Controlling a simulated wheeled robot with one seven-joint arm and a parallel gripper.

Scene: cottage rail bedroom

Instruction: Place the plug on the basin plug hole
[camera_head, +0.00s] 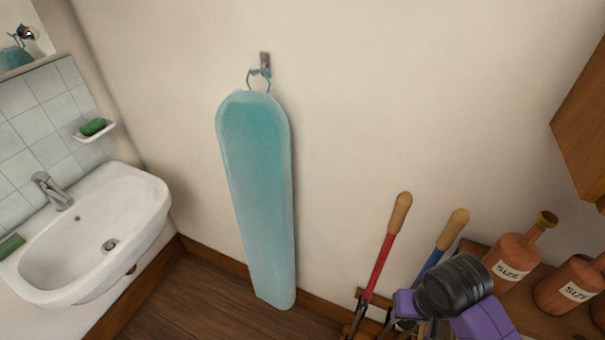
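The white basin (154,199) is fixed to the wall at the left, with a grey metal tap (52,191) at its back. The plug hole (110,246) is a small metal ring with a dark centre in the basin's floor. I cannot make out a separate plug anywhere in this view. Part of my purple and black arm (455,287) shows at the bottom right, well to the right of the basin. My gripper's fingers cannot be made out.
A teal ironing board (258,200) hangs on the wall between the basin and my arm. Red-handled (381,262) and blue-handled (437,255) tools stand beside my arm. Brown bottles (515,258) labelled SIZE stand on a wooden surface at right. Green soap (93,127) sits on a wall dish.

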